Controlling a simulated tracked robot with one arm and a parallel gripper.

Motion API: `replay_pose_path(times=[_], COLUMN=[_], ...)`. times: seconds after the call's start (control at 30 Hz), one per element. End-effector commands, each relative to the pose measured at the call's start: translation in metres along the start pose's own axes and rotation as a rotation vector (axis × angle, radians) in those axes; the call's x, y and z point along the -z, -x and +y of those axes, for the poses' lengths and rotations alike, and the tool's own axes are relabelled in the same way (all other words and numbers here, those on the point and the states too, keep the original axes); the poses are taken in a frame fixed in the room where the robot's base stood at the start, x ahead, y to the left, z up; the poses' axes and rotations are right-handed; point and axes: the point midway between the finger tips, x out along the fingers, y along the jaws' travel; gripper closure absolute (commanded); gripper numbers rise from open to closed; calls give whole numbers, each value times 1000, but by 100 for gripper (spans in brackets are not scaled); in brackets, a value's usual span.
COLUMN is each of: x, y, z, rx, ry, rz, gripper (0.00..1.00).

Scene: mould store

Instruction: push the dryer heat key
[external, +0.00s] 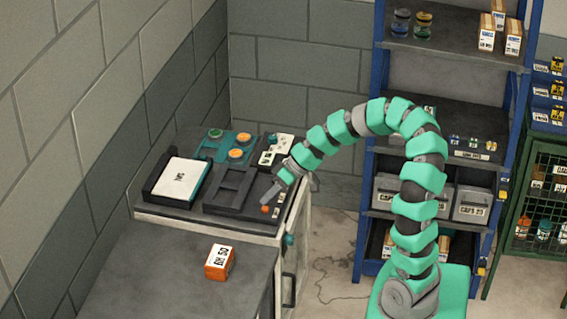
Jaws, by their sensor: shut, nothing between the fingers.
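A dark flat-topped unit (180,212) stands against the wall, with a black framed section (226,196) and a row of small keys near its right front corner. One key is orange (265,209); pale keys (276,212) sit just right of it. I cannot read which one is the dryer heat key. My gripper (266,199) is shut and empty, pointing down-left, its tip just above the orange key in the picture. I cannot tell whether it touches the key. My gripper and wrist cover part of the panel behind them.
A white-topped block (181,180) and a teal plate (212,149) with round orange-topped pieces lie on the unit. An orange box (220,262) stands on the lower grey bench (160,275). Blue shelving (452,50) stands behind my arm.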

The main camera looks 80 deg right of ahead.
Motion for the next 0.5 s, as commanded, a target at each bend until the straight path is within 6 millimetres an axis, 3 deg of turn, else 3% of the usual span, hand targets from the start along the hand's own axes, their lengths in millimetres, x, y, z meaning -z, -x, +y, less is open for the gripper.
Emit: replay_pose_path(times=[0.5], x=[-4], y=[-5], z=[3], rx=[0], ry=[0], rz=[0], gripper=[100])
